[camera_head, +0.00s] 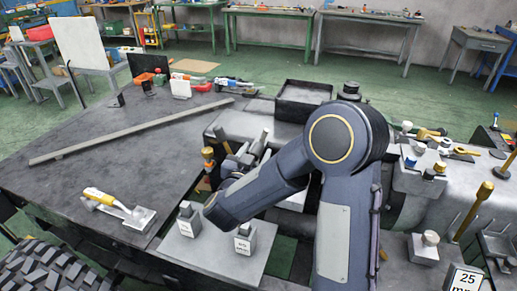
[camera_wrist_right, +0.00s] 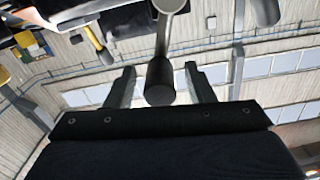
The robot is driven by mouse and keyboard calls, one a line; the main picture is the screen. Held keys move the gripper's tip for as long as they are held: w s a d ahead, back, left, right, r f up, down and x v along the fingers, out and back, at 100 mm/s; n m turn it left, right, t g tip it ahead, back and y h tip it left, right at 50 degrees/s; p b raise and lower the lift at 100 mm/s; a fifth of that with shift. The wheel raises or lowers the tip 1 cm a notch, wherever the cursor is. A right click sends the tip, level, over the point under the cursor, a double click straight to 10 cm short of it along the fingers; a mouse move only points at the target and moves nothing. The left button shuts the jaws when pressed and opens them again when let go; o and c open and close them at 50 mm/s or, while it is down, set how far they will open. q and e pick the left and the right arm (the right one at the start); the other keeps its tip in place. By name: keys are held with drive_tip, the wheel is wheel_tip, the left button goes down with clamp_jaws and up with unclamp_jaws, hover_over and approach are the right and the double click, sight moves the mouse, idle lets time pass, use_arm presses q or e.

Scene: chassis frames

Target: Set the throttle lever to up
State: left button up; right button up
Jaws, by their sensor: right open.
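In the right wrist view, a lever with a grey rod and a dark cylindrical knob (camera_wrist_right: 160,82) reaches in from the top. It looks like the throttle lever, but no label on it is readable. My right gripper (camera_wrist_right: 161,88) is open, with one finger on each side of the knob and gaps visible on both sides. In the head view my right arm crosses the middle and covers much of the lever area. Grey upright parts (camera_head: 256,145) show just left of the arm, but I cannot tell which belong to my gripper. My left gripper is not in view.
An orange-topped lever (camera_head: 207,154) is left of my arm. Small blocks (camera_head: 243,241) stand on a plate below it. A tall yellow-topped lever (camera_head: 474,210) stands at right. The dark tabletop (camera_head: 110,165) has clear room.

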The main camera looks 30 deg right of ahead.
drive_tip(key=shift+v, duration=2.3)
drive_tip(key=shift+a, duration=0.1)
